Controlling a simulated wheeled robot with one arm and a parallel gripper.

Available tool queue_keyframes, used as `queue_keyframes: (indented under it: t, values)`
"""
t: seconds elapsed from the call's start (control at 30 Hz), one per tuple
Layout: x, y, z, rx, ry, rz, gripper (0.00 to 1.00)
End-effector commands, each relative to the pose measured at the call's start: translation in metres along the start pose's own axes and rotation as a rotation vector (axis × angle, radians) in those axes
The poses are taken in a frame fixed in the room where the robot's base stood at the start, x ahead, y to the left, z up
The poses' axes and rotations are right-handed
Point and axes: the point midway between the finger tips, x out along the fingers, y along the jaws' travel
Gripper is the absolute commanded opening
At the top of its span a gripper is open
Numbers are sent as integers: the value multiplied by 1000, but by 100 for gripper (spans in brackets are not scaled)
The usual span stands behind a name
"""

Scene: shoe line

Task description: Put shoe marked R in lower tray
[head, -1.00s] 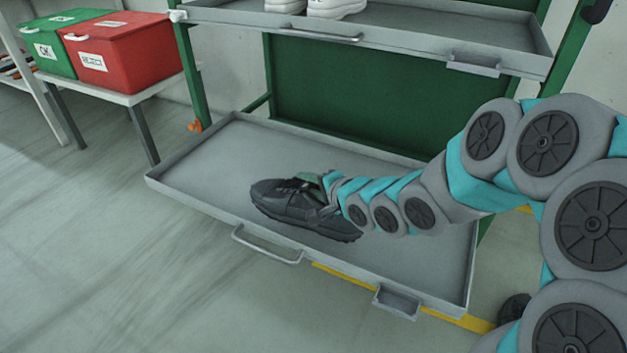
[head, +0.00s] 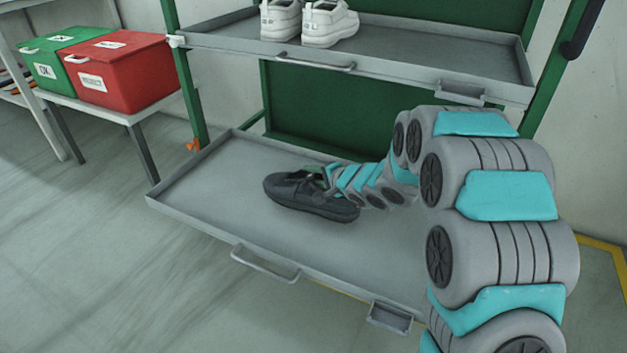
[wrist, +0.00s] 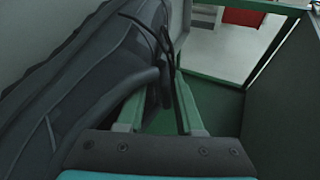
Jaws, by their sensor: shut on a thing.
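A black shoe (head: 310,200) is at the lower tray (head: 215,195), over its middle. I cannot tell whether its sole touches the tray floor. No R mark on it can be read. My gripper (head: 322,178) is at the shoe's upper, near its opening, and is shut on it. In the wrist view the dark shoe (wrist: 75,85) fills the left side, and the green fingers of my gripper (wrist: 160,90) reach to its edge and laces. The far part of the shoe is out of that view.
The upper tray (head: 400,55) holds a pair of white shoes (head: 328,24). A red bin (head: 118,75) and a green bin (head: 45,62) stand on a side table at left. The lower tray has a front handle (head: 265,265) and free floor around the shoe.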

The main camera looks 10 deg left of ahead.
Motion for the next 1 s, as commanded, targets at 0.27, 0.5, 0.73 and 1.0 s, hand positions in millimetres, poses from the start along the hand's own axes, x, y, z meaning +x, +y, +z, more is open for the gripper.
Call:
queue_keyframes:
  t: [0.27,0.5,0.73,1.0]
  values:
    - [11,-6,-15,-1,3,-3,0]
    - [27,22,-17,0,1,2,0]
    - [29,26,-17,0,3,-1,0]
    - [29,26,-17,0,2,-1,48]
